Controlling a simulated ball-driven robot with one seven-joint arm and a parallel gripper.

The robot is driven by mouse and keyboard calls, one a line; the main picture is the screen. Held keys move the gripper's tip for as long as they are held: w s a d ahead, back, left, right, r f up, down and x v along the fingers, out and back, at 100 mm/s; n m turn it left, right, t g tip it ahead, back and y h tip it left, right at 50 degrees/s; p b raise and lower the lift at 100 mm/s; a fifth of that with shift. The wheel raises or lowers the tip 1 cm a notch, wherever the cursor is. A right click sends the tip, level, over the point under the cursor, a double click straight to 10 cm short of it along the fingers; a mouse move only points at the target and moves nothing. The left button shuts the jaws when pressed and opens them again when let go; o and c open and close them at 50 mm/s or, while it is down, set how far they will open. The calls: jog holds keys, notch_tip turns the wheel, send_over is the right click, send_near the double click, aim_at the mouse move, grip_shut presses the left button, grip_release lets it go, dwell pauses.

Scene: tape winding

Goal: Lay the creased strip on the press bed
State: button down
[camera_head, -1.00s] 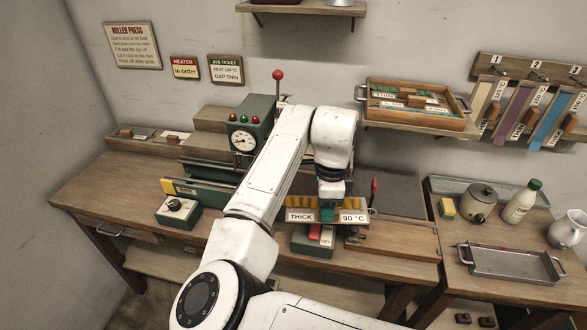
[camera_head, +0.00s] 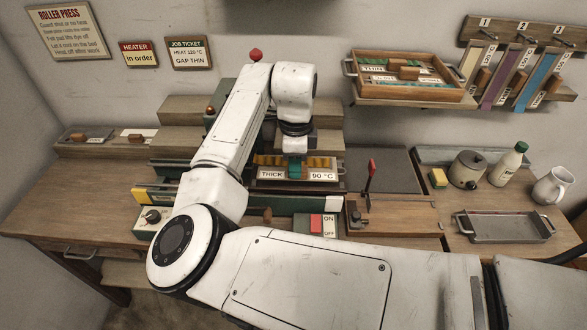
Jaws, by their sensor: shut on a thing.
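My gripper (camera_head: 294,168) is shut on the yellow pleated strip (camera_head: 318,162), near its middle. The strip looks level and has white labels reading THICK and 90 °C along its front. My arm also covers the press's gauge.
A job ticket (camera_head: 188,53) reads HEAT 120 °C, GAP THIN. A flat dark grey surface (camera_head: 383,160) lies to the right, behind a red-handled lever (camera_head: 371,175). A metal tray (camera_head: 505,228) is further right.

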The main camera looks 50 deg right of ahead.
jog(key=shift+w+d+f+b, duration=0.75)
jog(key=shift+d+f+b, duration=0.25)
jog(key=shift+f, duration=0.75)
jog(key=shift+f+b, duration=0.3)
jog(key=shift+f, duration=0.2)
jog(key=c, duration=0.9)
grip_release()
notch_tip(320, 180, up, 11)
jog(key=b, duration=0.1)
jog(key=shift+f, duration=0.1)
